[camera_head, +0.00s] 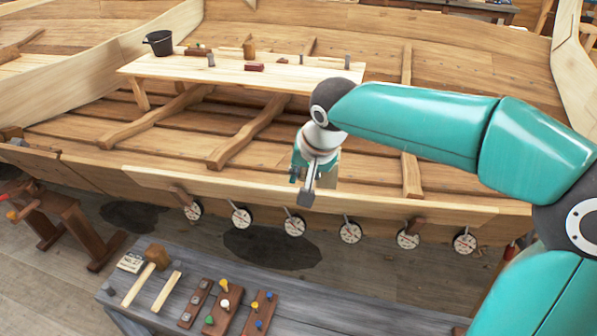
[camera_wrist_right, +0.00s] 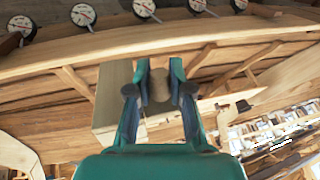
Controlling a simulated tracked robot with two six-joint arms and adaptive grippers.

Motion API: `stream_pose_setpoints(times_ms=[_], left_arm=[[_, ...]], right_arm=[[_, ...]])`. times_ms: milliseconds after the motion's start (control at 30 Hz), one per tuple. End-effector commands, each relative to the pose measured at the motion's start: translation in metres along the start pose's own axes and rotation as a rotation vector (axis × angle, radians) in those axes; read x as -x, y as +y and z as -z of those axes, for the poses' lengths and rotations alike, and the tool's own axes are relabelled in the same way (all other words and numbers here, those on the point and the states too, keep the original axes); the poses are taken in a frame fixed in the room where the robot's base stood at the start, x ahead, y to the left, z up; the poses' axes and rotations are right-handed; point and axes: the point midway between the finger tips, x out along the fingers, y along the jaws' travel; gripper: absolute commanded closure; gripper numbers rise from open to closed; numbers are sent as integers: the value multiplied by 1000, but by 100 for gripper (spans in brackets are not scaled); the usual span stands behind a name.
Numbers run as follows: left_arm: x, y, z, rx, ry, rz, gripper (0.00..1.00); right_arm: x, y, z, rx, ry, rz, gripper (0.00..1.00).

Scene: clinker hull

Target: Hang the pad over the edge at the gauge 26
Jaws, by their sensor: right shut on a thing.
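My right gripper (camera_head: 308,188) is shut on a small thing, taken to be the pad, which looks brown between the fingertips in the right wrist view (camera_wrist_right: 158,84). In the head view the gripper points down by the hull's pale upper edge (camera_head: 230,190), above the third dial gauge from the left (camera_head: 294,226). I cannot tell whether the pad touches the edge. Several round white gauges hang in a row below the edge; their numbers are too small to read. Brown pieces hang over the edge near the leftmost gauge (camera_head: 193,210) and the fifth gauge (camera_head: 407,239). My left gripper is not in view.
A plank table (camera_head: 170,69) inside the hull bears a black bucket (camera_head: 159,42) and several small blocks. A grey bench (camera_head: 155,313) in front carries a mallet (camera_head: 148,269) and peg boards. A brown trestle (camera_head: 72,218) stands at left. Floor shows between hull and bench.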

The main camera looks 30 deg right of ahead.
Motion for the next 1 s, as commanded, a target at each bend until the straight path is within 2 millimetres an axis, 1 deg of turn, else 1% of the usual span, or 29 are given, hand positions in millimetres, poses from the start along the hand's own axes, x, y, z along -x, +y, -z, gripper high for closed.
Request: stream_pose_setpoints(times_ms=[33,233,1000], left_arm=[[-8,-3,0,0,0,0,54],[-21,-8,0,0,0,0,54],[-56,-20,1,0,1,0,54]], right_arm=[[-8,3,-3,-1,0,0,100],[-27,8,-11,-1,0,-1,100],[-100,29,-9,-2,0,-2,100]])
